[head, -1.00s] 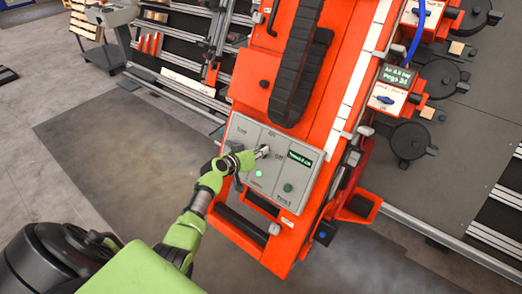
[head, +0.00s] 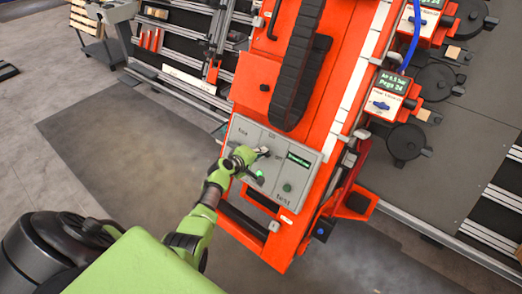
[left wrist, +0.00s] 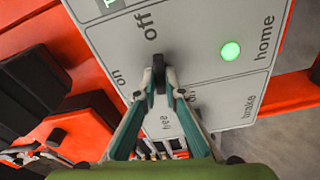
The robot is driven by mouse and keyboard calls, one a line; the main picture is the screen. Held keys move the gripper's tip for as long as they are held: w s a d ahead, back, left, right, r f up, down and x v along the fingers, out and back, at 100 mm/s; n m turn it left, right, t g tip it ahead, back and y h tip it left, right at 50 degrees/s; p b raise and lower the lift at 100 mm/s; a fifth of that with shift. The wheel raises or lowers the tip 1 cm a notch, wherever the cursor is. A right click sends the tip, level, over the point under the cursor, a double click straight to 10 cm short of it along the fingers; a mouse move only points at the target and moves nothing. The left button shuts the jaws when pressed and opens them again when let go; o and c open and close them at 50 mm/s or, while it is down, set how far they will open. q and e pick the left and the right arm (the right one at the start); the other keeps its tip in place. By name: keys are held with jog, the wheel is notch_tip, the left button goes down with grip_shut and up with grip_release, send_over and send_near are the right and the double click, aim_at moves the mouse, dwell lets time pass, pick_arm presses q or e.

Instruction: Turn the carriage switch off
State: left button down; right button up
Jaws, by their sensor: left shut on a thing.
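The grey control panel (head: 270,196) sits on the front of the orange carriage (head: 248,92). My left gripper (head: 264,152) reaches it from the left and is at the carriage switch. In the left wrist view, the gripper (left wrist: 160,82) is shut on the switch (left wrist: 158,68), a narrow black handle. My right gripper is not in view.
The panel also has a small green-lettered display (head: 299,159) and a green button (head: 287,187). A green light (left wrist: 230,51) glows near the "home" label. A black cable chain (head: 300,65) hangs above the panel. Units with black discs (head: 406,141) stand at right. Grey floor is open at left.

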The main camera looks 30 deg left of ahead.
pick_arm(q)
jog(key=shift+n+p, duration=0.5)
jog(key=shift+n, duration=0.6)
jog(key=c, duration=2.1)
grip_release()
jog(key=shift+c, duration=0.2)
jog(key=v, duration=1.2)
